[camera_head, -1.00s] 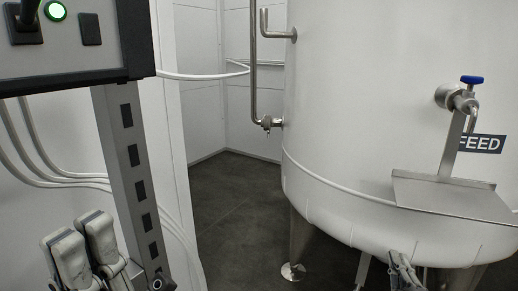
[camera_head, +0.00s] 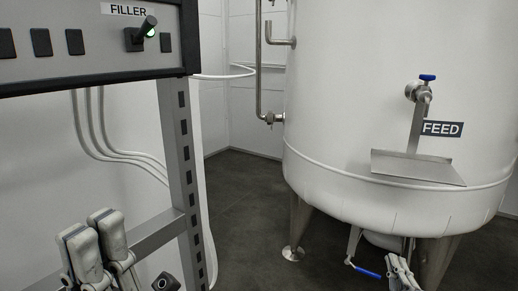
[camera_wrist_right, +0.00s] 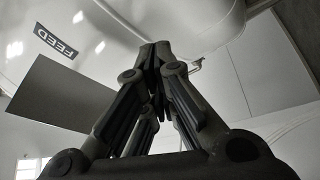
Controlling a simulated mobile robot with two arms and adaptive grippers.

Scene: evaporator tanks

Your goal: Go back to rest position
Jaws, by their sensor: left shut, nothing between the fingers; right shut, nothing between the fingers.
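My left gripper (camera_head: 92,245) is at the lower left of the head view, in front of the grey panel frame. Its fingers are together with nothing between them. My right gripper (camera_head: 402,275) shows at the bottom edge of the head view, below the white tank (camera_head: 370,110). In the right wrist view the right gripper (camera_wrist_right: 157,52) points upward in the picture, its fingertips together and empty. The tank and its FEED label (camera_wrist_right: 59,46) are behind it there. Most of both arms is out of view.
A control panel (camera_head: 90,52) labelled FILLER, with a lit green switch, stands on a slotted post (camera_head: 182,150) close on the left. The tank has a FEED valve (camera_head: 420,88) above a metal shelf (camera_head: 415,167). Dark floor (camera_head: 235,190) is open between post and tank.

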